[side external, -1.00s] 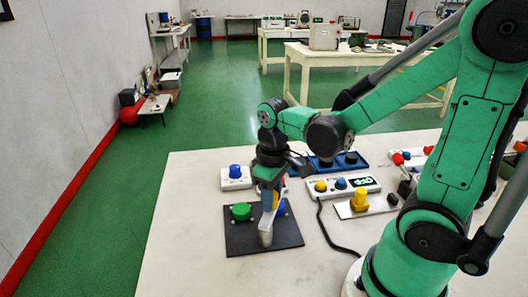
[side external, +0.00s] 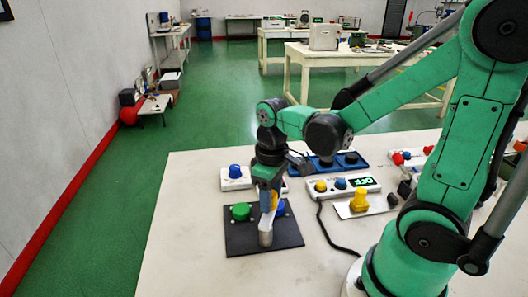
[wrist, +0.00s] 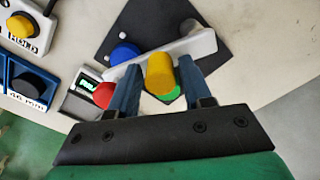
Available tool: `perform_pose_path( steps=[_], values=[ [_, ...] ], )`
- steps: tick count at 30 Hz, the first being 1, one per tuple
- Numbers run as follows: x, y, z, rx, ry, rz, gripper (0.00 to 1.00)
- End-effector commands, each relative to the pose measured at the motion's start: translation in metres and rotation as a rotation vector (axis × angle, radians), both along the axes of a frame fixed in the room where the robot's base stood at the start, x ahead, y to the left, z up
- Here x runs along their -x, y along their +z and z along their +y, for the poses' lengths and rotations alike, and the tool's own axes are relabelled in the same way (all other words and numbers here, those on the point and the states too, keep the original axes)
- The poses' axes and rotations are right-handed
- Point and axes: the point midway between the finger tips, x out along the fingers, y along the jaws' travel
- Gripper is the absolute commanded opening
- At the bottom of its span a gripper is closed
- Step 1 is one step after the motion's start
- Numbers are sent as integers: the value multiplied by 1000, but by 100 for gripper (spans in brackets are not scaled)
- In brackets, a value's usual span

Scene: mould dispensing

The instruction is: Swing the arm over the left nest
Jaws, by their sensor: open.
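A dark square plate (side external: 245,240) lies on the white table with a green round piece (side external: 240,211) at its left and a blue one (side external: 280,207) at its right. A pale grey bar (wrist: 201,43) crosses above the plate; its near end (side external: 265,238) shows by the plate's front in the side view. A yellow cylinder (wrist: 160,75) stands up on the bar. My gripper (wrist: 160,70) is open, with one blue finger on each side of the yellow cylinder; whether they touch it I cannot tell. The bar partly hides the plate, and the cylinder partly hides the green piece.
Behind the plate stand a white box with a blue knob (side external: 235,171), a blue tray (side external: 310,170) and a white box with a lit display (side external: 361,182). A yellow knob (side external: 359,200) and a black cable (side external: 327,233) lie to the right. The table's front left is clear.

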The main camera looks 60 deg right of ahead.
Motion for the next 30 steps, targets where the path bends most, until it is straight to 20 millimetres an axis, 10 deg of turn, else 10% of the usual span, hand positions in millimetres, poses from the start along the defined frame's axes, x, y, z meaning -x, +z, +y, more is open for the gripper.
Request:
perform_pose_path(
  steps=[15, 30],
  values=[
    [0, 49, 0, 0, 0, 0, 44],
    [0, 55, 2, 4, -5, -31, 44]
  ],
)
